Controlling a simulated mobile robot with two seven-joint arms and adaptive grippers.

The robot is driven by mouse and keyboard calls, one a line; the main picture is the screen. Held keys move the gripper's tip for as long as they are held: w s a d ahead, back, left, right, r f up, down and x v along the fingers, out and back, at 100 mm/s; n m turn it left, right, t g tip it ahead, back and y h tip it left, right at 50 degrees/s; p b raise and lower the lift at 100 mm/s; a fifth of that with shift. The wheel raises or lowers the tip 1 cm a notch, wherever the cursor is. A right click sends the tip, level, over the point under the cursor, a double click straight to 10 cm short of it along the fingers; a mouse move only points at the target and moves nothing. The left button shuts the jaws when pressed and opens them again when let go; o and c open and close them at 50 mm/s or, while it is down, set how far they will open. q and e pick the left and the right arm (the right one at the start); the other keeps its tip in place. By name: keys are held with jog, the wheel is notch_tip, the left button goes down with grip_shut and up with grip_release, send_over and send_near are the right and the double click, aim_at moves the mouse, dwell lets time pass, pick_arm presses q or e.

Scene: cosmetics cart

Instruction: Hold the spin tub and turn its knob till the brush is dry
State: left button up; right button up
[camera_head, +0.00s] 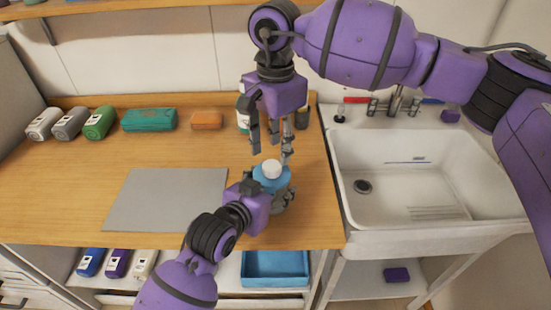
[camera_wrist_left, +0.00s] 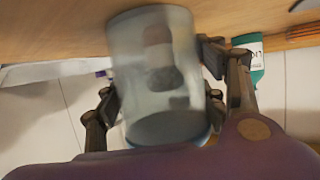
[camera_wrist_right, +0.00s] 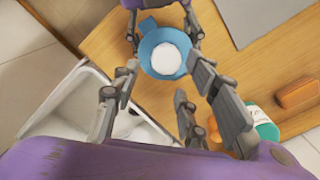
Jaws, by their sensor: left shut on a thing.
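The spin tub (camera_head: 283,200) stands upright near the counter's front edge, with a blue lid (camera_head: 259,178) and a round white knob (camera_head: 272,169) on top. My left gripper (camera_wrist_left: 160,95) is shut around the tub's side. In the left wrist view the translucent tub (camera_wrist_left: 130,60) shows a blurred dark and reddish shape inside, perhaps the brush; its wetness cannot be told. My right gripper (camera_head: 270,148) points down above the tub, open and empty. In the right wrist view the white knob (camera_wrist_right: 167,59) lies beyond its spread fingers, apart from them.
A sink (camera_head: 415,175) lies to the right. A grey mat (camera_head: 165,200) lies left of the tub. Several bottles, a teal box (camera_head: 150,119) and an orange block (camera_head: 207,120) stand along the back.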

aim_at(276, 166)
notch_tip(276, 166, up, 7)
dwell(0.3)
jog(key=shift+f, duration=0.15)
notch_tip(276, 166, down, 12)
jog(key=n, duration=0.8)
jog(key=shift+w, duration=0.1)
dwell(0.5)
jog(key=c, duration=1)
jog(key=shift+d, duration=0.1)
